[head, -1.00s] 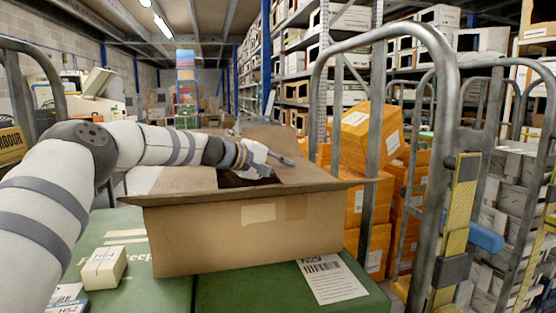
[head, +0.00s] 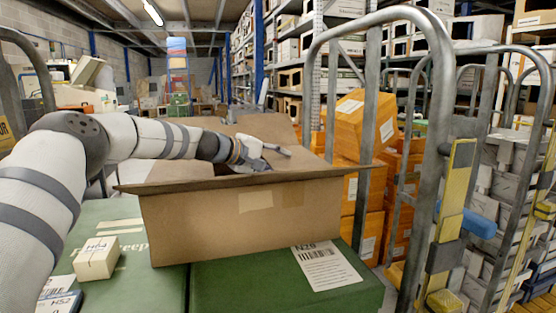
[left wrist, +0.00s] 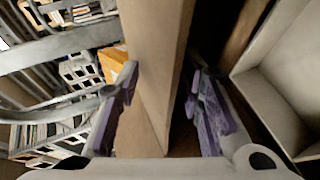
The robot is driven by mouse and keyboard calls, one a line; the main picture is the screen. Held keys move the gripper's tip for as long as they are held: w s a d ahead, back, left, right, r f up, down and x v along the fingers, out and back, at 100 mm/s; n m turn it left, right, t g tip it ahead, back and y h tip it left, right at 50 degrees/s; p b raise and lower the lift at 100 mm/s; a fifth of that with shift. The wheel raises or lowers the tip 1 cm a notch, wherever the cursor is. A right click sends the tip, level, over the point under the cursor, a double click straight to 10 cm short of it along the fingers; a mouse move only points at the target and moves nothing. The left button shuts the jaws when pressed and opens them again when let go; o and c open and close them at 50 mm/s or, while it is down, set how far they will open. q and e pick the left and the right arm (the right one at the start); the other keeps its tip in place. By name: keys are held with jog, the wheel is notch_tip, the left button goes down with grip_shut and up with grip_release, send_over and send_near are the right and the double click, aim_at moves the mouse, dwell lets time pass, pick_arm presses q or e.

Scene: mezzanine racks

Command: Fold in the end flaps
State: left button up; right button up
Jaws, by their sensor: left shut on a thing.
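An open brown cardboard carton (head: 240,214) stands on green boxes in the head view, with a strip of tape on its front. Its near flap (head: 165,187) sticks out toward me and its far flap (head: 262,127) stands up behind. My left gripper (head: 268,157) is over the carton's opening, toward its right side. In the left wrist view, my left gripper's fingers (left wrist: 160,105) are on either side of a cardboard panel (left wrist: 157,60), shut on this flap. A pale open-topped shape (left wrist: 285,85) shows at right there. The carton's inside is mostly hidden. My right gripper is not in view.
Green boxes (head: 225,283) bear the carton, a small labelled box (head: 97,258) and a barcode sheet (head: 326,267). A metal cage frame (head: 433,170) rises close on the right, with orange boxes (head: 362,130) behind it.

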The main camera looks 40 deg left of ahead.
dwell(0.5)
pick_arm(q)
jog(key=v, duration=0.7)
jog(key=shift+s+r, duration=0.15)
jog(key=shift+s, duration=0.05)
